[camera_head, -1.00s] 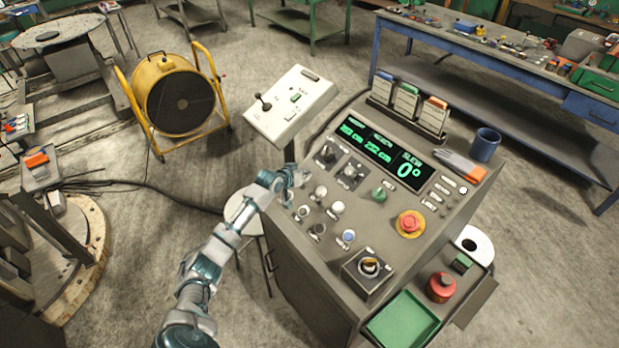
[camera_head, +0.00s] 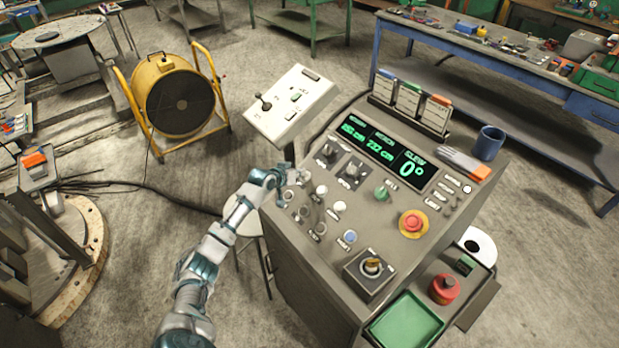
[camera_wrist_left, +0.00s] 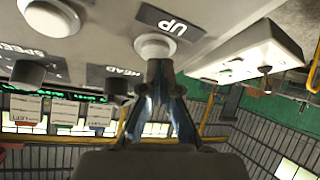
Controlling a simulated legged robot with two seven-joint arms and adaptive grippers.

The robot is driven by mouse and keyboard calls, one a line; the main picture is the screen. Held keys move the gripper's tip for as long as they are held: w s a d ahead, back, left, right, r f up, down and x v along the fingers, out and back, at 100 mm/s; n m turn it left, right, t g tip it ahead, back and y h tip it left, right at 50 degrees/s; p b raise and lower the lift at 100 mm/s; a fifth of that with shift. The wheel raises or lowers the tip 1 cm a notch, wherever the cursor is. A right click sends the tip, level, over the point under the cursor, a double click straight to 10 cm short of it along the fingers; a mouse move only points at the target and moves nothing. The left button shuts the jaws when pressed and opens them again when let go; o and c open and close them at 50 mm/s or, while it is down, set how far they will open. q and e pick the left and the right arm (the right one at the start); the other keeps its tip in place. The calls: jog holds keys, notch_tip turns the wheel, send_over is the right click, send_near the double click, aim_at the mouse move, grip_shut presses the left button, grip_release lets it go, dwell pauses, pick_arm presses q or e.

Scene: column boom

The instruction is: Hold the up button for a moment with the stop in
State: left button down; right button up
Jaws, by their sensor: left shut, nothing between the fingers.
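The grey console (camera_head: 300,262) stands right of centre in the head view. My left gripper (camera_head: 302,176) is shut and empty at the console's left edge. In the left wrist view, its closed fingertips (camera_wrist_left: 160,68) are at the white up button (camera_wrist_left: 155,45), under the black UP label (camera_wrist_left: 168,22). I cannot tell whether they touch or press it. My right gripper is out of view.
The console holds a green-digit display (camera_head: 382,150), more knobs and buttons, and a key switch (camera_head: 372,266). A white control box (camera_head: 292,103) stands behind my gripper. A blue mug (camera_head: 488,143) and gloves (camera_head: 462,162) lie near the right edge. A green tray (camera_head: 405,322) is in front.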

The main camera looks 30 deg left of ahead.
pick_arm(q)
jog(key=a, duration=0.1)
jog(key=a+f, duration=0.1)
jog(key=a, duration=0.1)
jog(key=shift+a+f, duration=0.35)
jog(key=shift+a, duration=0.05)
jog(key=shift+w+d, duration=0.1)
jog(key=shift+d, duration=0.15)
jog(key=shift+w+d+r, duration=0.1)
jog(key=shift+w+d, duration=0.05)
jog(key=shift+d, duration=1.1)
jog(key=shift+a+b, duration=0.2)
jog(key=shift+b, duration=0.1)
jog(key=shift+a, duration=0.2)
jog(key=shift+a+f, duration=0.2)
jog(key=shift+a, duration=0.1)
jog(key=shift+d+r, duration=0.1)
jog(key=shift+d, duration=0.2)
jog(key=shift+a, duration=0.1)
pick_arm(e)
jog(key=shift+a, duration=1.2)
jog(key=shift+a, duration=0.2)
